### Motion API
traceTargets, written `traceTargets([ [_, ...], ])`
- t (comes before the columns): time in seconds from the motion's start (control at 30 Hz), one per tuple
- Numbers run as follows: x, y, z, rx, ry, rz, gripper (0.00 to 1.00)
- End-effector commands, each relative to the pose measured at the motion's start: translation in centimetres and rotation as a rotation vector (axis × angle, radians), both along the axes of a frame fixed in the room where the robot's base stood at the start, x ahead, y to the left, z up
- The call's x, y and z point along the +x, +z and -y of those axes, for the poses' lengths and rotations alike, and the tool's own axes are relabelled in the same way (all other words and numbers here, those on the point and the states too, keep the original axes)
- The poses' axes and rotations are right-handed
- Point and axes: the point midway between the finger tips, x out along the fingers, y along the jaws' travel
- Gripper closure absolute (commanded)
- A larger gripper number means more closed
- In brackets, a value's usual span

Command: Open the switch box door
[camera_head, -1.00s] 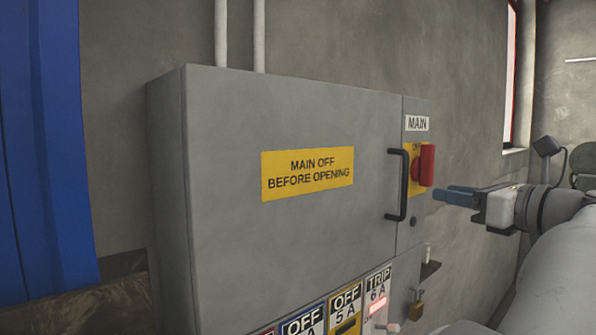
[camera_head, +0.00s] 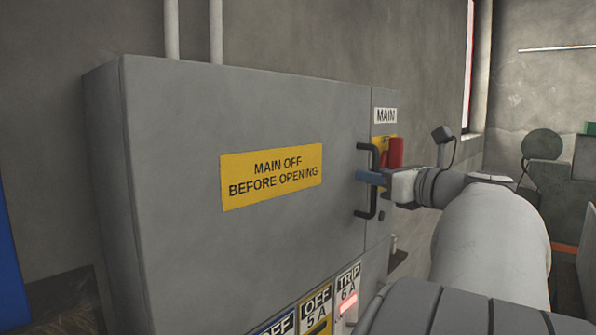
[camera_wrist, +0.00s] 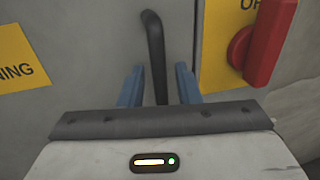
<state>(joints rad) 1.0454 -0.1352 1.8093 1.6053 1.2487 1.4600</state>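The grey switch box door (camera_head: 200,110) is shut and bears a yellow label reading MAIN OFF BEFORE OPENING (camera_head: 271,175). Its black upright bar handle (camera_head: 373,152) is at the door's right edge; it also shows in the wrist view (camera_wrist: 154,40). My gripper (camera_head: 368,178) is at the handle's lower half. In the wrist view its blue fingers (camera_wrist: 158,85) stand on either side of the handle, with a gap on each side, so it is open. The red main switch lever (camera_head: 396,152) is upright on a yellow plate, right of the handle.
A MAIN label (camera_head: 385,115) is above the red lever. Two conduits (camera_head: 215,32) rise behind the box. A blue panel (camera_head: 12,260) is at the far left.

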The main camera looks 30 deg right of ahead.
Motion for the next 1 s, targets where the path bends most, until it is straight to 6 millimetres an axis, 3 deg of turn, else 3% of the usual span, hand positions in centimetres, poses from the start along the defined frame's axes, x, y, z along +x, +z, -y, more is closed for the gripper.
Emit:
traceTargets([
  [0.23, 0.07, -0.04, 0.03, 0.0, -0.001, 0.0, 0.7],
  [0.6, 0.02, -0.02, 0.06, 0.0, -0.001, 0.0, 1.0],
  [1.0, -0.01, 0.0, 0.08, 0.0, -0.002, 0.0, 1.0],
])
